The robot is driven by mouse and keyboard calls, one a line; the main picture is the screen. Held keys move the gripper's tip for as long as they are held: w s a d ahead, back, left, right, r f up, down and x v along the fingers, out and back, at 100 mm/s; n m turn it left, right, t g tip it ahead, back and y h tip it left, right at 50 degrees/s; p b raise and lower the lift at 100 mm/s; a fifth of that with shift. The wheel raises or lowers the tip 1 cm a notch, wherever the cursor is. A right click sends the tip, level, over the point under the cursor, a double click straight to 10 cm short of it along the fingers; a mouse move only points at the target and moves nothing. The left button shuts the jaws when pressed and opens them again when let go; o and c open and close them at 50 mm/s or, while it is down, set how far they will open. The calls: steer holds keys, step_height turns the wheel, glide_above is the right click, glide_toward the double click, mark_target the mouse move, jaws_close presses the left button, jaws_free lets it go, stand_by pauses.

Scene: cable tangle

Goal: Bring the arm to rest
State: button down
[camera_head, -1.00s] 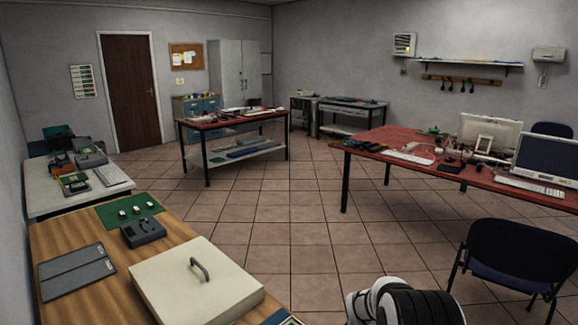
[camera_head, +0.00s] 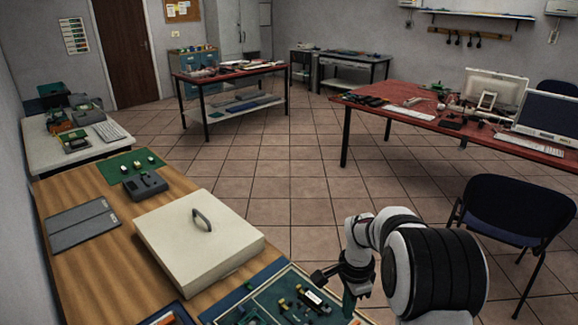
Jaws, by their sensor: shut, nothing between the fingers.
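My white and black arm rises at the bottom right and bends left over the near edge of the wooden bench. My gripper (camera_head: 349,303) hangs at its end, pointing down, dark and small in the picture. It looks shut and empty. It is beside the right end of a green tray (camera_head: 262,300) with small parts in it. Whether the fingertips touch anything there is too small to tell.
A cream box lid with a dark handle (camera_head: 196,240) lies left of the tray. A grey case (camera_head: 145,186) and dark flat panels (camera_head: 82,226) lie further left. A blue chair (camera_head: 515,208) stands right of my arm. The tiled floor beyond is clear.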

steer(key=s+a+r+n, duration=0.2)
steer(key=s+r+n, duration=0.1)
steer(key=s+r, duration=0.5)
steer(key=s+a+r+n+y, duration=0.1)
steer(key=s+a+r+n, duration=0.1)
steer(key=s, duration=0.9)
steer(key=s+a+r+n, duration=0.2)
steer(key=s+n, duration=0.2)
steer(key=s, duration=0.7)
steer(key=shift+a+r+y, duration=0.15)
steer(key=shift+a+y, duration=0.1)
steer(key=shift+y, duration=0.15)
steer(key=c, duration=1.6)
jaws_free()
